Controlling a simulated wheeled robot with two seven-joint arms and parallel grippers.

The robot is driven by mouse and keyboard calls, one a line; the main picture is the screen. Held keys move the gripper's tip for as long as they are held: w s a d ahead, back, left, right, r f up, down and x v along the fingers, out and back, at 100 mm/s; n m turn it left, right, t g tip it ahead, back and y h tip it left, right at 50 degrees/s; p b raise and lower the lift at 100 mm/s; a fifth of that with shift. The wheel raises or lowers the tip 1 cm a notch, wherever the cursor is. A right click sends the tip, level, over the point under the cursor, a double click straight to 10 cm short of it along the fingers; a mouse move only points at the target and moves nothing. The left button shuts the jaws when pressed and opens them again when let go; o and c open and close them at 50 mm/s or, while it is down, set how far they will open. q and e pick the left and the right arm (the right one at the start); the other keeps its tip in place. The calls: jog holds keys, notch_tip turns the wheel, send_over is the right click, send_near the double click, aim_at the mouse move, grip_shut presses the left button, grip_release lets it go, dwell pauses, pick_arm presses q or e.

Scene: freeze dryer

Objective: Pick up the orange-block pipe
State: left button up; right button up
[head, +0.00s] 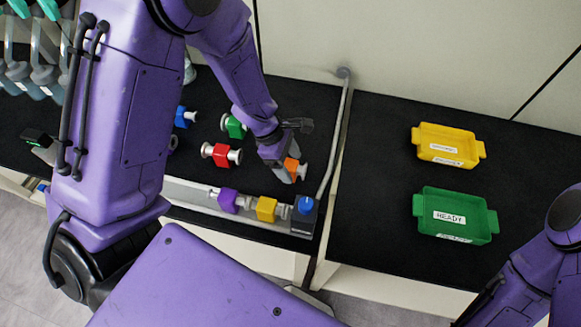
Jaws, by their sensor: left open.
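The orange-block pipe (292,166) lies on the black bench top, near the bench's right end, with a metal end showing on its right. My left gripper (284,172) reaches down from above, right at the orange block, and hides part of the pipe. It is open; I cannot tell whether its fingers touch the block. My right arm shows at the lower right, but its gripper is out of view.
Green (234,127), red (220,155) and blue (181,118) block pipes lie to the left.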

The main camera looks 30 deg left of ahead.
pick_arm(q)
jog(key=x, duration=0.2)
jog(key=shift+d+f, duration=0.2)
jog(key=shift+f, duration=0.05)
jog(key=c, duration=1.2)
jog(key=shift+r, duration=0.1)
